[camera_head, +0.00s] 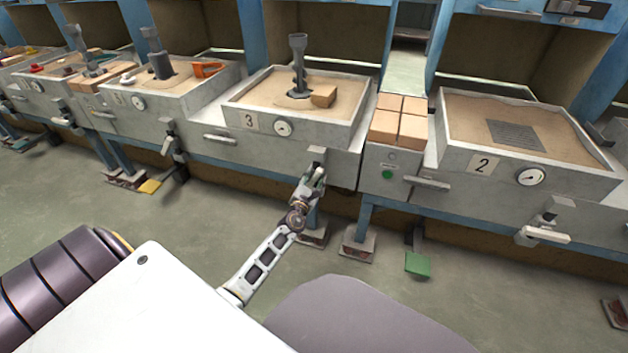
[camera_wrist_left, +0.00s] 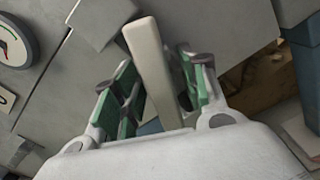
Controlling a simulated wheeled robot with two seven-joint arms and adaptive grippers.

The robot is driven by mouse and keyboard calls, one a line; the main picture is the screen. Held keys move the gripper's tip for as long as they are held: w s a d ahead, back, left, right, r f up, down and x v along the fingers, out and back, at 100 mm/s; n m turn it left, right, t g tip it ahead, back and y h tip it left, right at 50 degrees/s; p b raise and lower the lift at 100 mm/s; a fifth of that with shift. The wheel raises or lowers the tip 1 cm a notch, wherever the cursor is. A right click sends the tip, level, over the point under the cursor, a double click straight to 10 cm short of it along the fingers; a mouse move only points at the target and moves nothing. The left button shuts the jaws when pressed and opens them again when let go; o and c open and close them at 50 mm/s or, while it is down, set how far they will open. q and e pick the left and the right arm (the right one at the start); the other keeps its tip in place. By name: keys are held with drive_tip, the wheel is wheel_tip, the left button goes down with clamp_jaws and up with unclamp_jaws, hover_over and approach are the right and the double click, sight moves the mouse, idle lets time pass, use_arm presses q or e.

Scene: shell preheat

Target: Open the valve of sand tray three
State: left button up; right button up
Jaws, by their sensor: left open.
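Sand tray three (camera_head: 238,112) stands at the middle of the row, with a "3" label (camera_head: 249,121) and a round gauge (camera_head: 284,128) on its front. Its valve is at the lower right of that front; a grey block (camera_head: 317,154) shows above my gripper, which mostly hides the lever in the head view. My left gripper (camera_head: 314,177) is at the valve, open. In the left wrist view, the pale valve lever (camera_wrist_left: 150,62) runs between the green-padded fingers of my gripper (camera_wrist_left: 163,80). I cannot tell whether either finger touches it. My right gripper is not in view.
Sand tray two (camera_head: 448,135) is to the right, with its own pale valve lever (camera_head: 541,234). Between the trays are bricks (camera_head: 398,122), a green button (camera_head: 387,174) and a handle (camera_head: 427,183). A green pedal (camera_head: 417,263) is near the floor. The floor in front is clear.

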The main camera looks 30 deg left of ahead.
use_arm(q)
drive_tip(key=shift+c, duration=0.4)
clamp_jaws()
